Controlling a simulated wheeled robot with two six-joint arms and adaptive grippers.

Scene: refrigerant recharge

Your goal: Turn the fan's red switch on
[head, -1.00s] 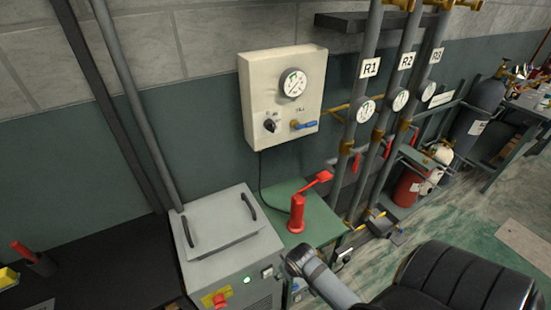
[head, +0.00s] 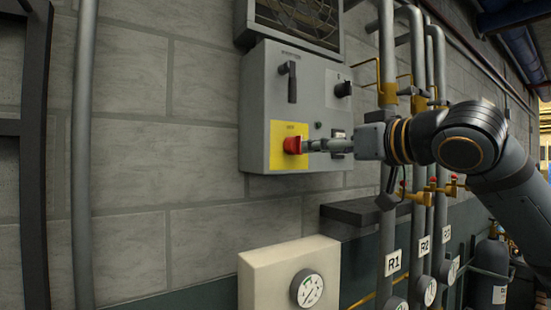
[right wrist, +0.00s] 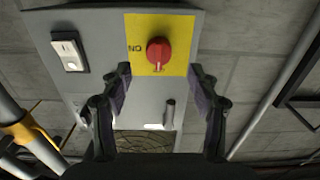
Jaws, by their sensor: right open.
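The red rotary switch (head: 292,145) sits on a yellow plate (head: 277,160) at the lower left of a grey wall-mounted control box (head: 258,100). In the right wrist view, the red switch (right wrist: 158,53) shows upright in the picture, with "ON" lettering to its left on the yellow plate (right wrist: 180,30). My right gripper (head: 308,146) reaches in from the right in front of the box, its tips close by the switch. In the right wrist view my right gripper (right wrist: 160,77) is open and empty, its fingers spread either side of the switch. Contact is not clear. My left gripper is not in view.
A caged fan (head: 295,20) is above the box. The box also carries a dark lever handle (head: 290,82) and a black knob (head: 343,89). Vertical pipes (head: 388,230) stand right of the box. A cream gauge box (head: 265,280) is below.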

